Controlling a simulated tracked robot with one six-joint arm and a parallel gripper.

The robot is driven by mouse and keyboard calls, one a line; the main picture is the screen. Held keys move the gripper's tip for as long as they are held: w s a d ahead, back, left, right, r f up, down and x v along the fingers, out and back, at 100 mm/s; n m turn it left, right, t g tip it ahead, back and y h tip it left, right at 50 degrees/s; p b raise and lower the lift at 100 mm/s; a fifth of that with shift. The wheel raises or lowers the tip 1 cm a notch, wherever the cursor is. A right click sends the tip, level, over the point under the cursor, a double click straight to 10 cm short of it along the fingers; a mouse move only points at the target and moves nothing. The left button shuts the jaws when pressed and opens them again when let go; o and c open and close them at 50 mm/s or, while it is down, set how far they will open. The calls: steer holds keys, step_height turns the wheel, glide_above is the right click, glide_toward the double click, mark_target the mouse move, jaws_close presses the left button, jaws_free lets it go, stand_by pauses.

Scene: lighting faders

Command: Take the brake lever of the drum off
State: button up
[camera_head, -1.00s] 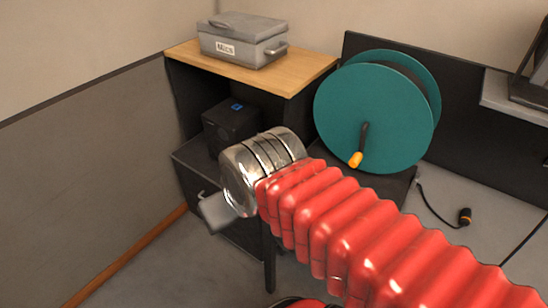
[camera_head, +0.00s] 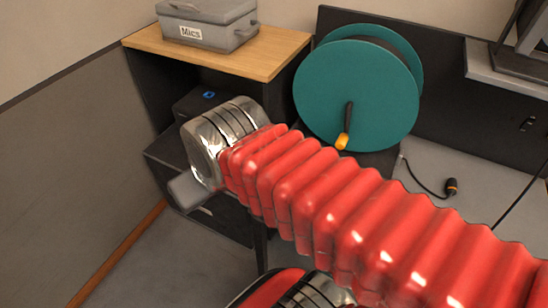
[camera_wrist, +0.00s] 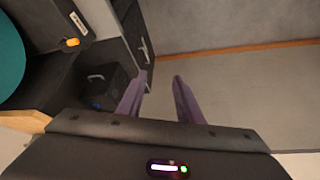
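The teal drum (camera_head: 340,90) stands upright behind my arm in the head view. A dark crank with an orange grip (camera_head: 343,141) is on its face. In the wrist view the drum's edge (camera_wrist: 8,60) is at the far left, with the orange grip (camera_wrist: 71,43) beside it. A small pale mark (camera_wrist: 78,20) on a dark surface lies above the grip; I cannot tell if it belongs to the brake lever. I cannot make out a separate brake lever. My gripper (camera_wrist: 160,80) is open and empty, its two purple fingers apart, pointing at floor and wall, away from the drum.
A grey case labelled Mics (camera_head: 208,24) sits on the wooden-topped cabinet (camera_head: 275,55). A dark box (camera_head: 200,101) is on a lower shelf. A cable with an orange-ringed plug (camera_head: 451,187) lies on the grey desk.

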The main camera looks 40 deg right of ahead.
steer(key=w+d+f+m+g, duration=0.1)
steer(key=w+d+m, duration=0.2)
steer(key=d+m, duration=0.4)
steer(key=w+d+f+m+g, duration=0.2)
steer(key=d+m, duration=0.4)
steer(key=d, duration=1.4)
steer(key=shift+w+d+f+m+g+y, duration=0.2)
steer(key=shift+w+m+g+y, duration=0.15)
steer(key=shift+w, duration=0.4)
steer(key=shift+a, duration=0.1)
steer(key=f, duration=0.4)
steer(key=w+f, duration=0.1)
steer(key=f, duration=0.4)
steer(key=w+a+f, duration=0.1)
steer(key=f, duration=0.3)
steer(key=shift+w+f, duration=0.25)
jaws_close()
steer(key=shift+d, duration=0.1)
